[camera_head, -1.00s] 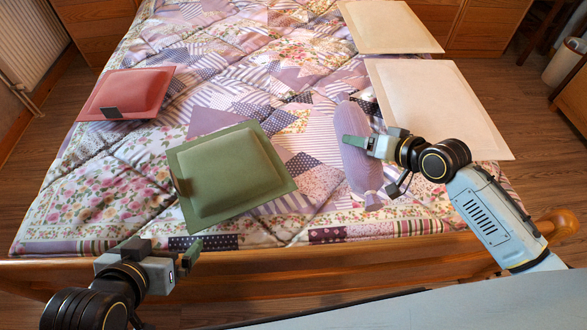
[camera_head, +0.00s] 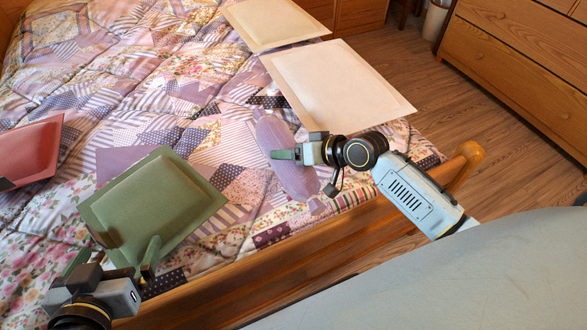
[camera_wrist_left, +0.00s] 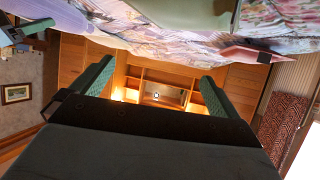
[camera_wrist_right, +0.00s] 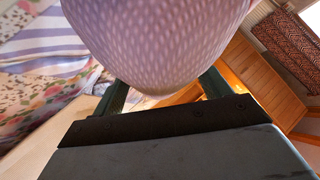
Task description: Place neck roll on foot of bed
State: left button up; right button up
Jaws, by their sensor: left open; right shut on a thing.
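The neck roll (camera_head: 283,157) is a long lavender cushion near the foot end of the bed (camera_head: 225,150), right of the green cushion. My right gripper (camera_head: 284,154) is shut on its middle. In the right wrist view the dotted neck roll (camera_wrist_right: 155,40) fills the space between the fingers. I cannot tell whether the roll touches the quilt. My left gripper (camera_head: 112,262) is open and empty at the wooden footboard (camera_head: 240,280), beside the near edge of the green cushion. Its two spread fingers show in the left wrist view (camera_wrist_left: 155,88).
A green cushion (camera_head: 150,205) lies left of the neck roll and a red cushion (camera_head: 28,155) at the far left. A cream cushion (camera_head: 335,92) and a tan one (camera_head: 272,20) lie along the right side. A wooden dresser (camera_head: 520,65) stands right, past open floor.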

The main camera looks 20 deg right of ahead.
notch_tip(320, 180, down, 2)
jog(key=shift+f+b, duration=0.1)
jog(key=shift+b, duration=0.35)
notch_tip(320, 180, down, 3)
jog(key=shift+f+b, duration=0.1)
jog(key=shift+b, duration=0.9)
pick_arm(q)
notch_tip(320, 180, up, 12)
jog(key=w+d+t+h, duration=0.1)
jog(key=d+t+h, duration=0.2)
jog(key=t, duration=0.5)
jog(key=shift+w+r+t, duration=0.2)
jog(key=shift+r+t, duration=0.05)
jog(key=shift+t, duration=0.05)
pick_arm(e)
jog(key=shift+f, duration=0.1)
jog(key=o, duration=1.1)
pick_arm(q)
jog(key=shift+r, duration=0.2)
pick_arm(e)
jog(key=shift+o, duration=0.2)
